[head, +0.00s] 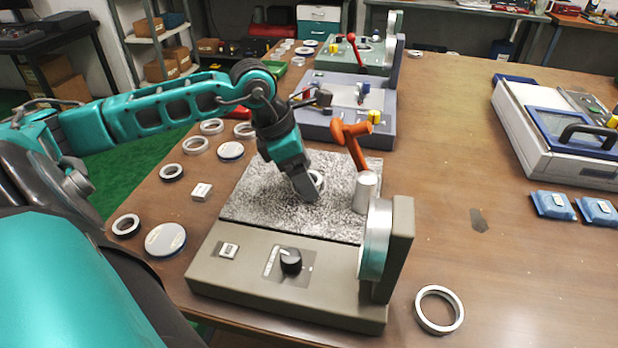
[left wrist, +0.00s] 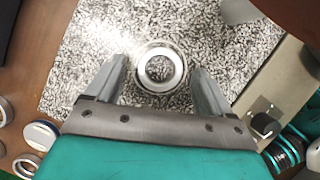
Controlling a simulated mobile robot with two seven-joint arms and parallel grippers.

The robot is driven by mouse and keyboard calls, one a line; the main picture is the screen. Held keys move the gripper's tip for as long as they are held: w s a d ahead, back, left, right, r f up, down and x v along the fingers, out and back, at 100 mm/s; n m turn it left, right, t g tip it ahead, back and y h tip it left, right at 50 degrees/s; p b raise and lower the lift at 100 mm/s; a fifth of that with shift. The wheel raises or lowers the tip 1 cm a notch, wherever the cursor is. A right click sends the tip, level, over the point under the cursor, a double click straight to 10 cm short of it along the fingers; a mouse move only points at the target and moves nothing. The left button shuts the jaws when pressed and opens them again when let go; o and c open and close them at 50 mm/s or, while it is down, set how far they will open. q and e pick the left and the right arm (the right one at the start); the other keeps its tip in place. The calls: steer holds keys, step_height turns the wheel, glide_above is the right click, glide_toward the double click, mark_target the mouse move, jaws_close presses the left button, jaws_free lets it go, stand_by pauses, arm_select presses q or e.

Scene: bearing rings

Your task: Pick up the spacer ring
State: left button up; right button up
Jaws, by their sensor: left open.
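A small silvery ring (left wrist: 160,87), which I take to be the spacer ring, lies on the speckled pad (head: 252,190) of the nearest grey machine. In the head view the ring (head: 320,179) is partly hidden by my left gripper (head: 313,190). That gripper points down at the pad. In the left wrist view its two fingers (left wrist: 160,82) are open, one on each side of the ring, with gaps between. I cannot tell the exact height of the fingertips. My right gripper is not in view.
An orange lever (head: 351,131) and a metal cylinder (head: 366,192) stand close right of the gripper. The machine's upright disc (head: 375,240) is at its right end. Several rings and lids lie at left; another ring (head: 439,310) lies at front right. Blue packets (head: 553,205) lie far right.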

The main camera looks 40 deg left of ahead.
arm_select(q)
steer(key=c, duration=1.3)
